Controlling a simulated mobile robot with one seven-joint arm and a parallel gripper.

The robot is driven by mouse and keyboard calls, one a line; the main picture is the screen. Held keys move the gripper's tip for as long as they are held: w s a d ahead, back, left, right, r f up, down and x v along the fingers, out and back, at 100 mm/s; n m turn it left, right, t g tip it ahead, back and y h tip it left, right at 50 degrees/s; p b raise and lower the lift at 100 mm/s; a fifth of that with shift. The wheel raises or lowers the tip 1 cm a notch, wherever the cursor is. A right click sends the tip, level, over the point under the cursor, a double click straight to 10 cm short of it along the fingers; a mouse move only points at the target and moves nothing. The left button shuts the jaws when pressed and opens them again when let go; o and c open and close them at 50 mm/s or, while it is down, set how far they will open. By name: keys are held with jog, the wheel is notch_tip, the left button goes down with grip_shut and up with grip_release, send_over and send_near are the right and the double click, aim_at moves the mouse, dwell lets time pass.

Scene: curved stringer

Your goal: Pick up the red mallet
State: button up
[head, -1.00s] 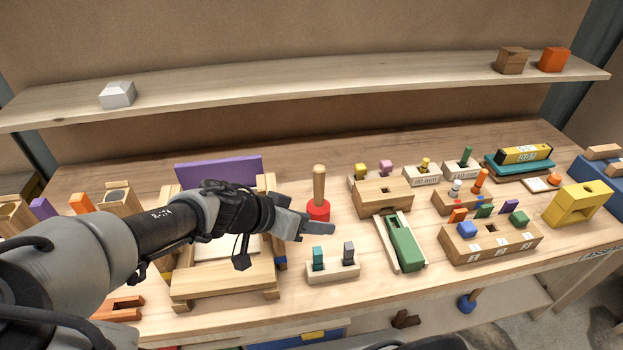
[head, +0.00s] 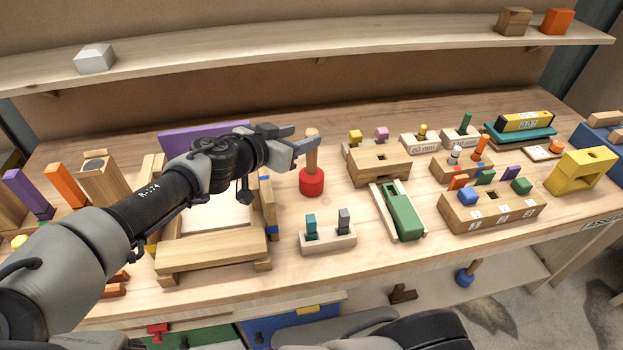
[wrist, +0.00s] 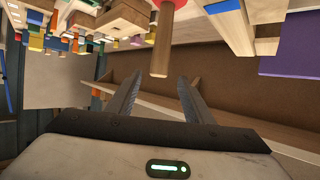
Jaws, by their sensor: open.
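The red mallet (head: 312,182) stands upright on the workbench, its red head down and its wooden handle pointing up. My gripper (head: 306,135) is open and empty at the upper part of the handle. In the wrist view the mallet's handle (wrist: 162,45) hangs down the picture, its end near the gap between the open fingertips (wrist: 159,80). A little of the red head shows at the top edge there. The fingers do not appear closed on the handle, and I cannot tell whether they touch it.
A wooden frame with a purple board (head: 190,139) stands left of the mallet, under my arm. A small block with teal and grey pegs (head: 328,238) is in front. A wooden block (head: 378,167) and a green piece (head: 404,216) are to the right. A shelf (head: 330,60) runs behind.

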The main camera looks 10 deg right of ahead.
aim_at(311, 135)
jog(key=x, duration=0.2)
jog(key=b+x, duration=0.2)
jog(key=x, duration=0.1)
jog(key=shift+d+f, duration=0.25)
jog(key=shift+f, duration=0.15)
grip_shut()
